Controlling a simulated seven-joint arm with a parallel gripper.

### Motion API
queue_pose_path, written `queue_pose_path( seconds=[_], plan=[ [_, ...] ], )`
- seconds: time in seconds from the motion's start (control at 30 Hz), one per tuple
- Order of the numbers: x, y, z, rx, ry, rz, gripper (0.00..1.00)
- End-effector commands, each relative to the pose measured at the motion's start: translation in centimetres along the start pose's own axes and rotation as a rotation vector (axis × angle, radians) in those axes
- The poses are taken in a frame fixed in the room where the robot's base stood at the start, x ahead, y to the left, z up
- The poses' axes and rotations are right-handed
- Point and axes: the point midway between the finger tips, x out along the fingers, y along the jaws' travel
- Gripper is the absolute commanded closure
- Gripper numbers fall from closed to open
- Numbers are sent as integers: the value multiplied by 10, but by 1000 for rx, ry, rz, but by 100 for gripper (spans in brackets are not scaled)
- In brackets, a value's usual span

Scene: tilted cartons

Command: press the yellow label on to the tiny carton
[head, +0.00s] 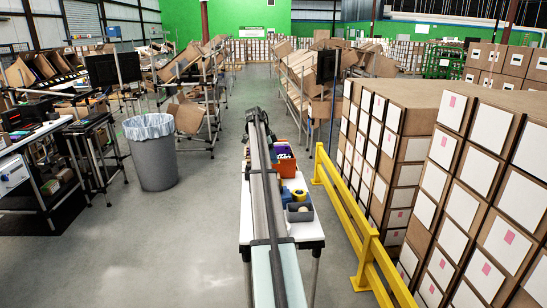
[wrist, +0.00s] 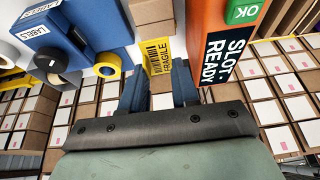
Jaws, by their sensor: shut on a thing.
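In the wrist view, my gripper (wrist: 158,78) has its two dark blue fingers on either side of the yellow label (wrist: 157,55), which reads FRAGILE and has a barcode. The fingers are shut on the label at its side edges. The tiny carton (wrist: 152,17) is plain brown and stands just beyond the label, at the top middle. The label's far edge overlaps the carton in the picture; I cannot tell whether they touch. In the head view my arm hides the gripper, and I cannot make out the carton or label.
Left of the carton are a blue LABELS box (wrist: 60,32) and a yellow tape roll (wrist: 107,66). A yellow rail (head: 345,215) runs beside the white table (head: 308,232).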

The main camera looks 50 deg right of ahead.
Motion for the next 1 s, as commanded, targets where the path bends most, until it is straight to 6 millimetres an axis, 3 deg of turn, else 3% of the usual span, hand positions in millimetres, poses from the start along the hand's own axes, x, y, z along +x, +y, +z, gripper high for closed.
queue_pose_path(
  seconds=[0.73,1.0],
  plan=[
    [49,1,20,-3,-1,-1,92],
    [58,1,24,-3,-1,-1,92]
  ],
)
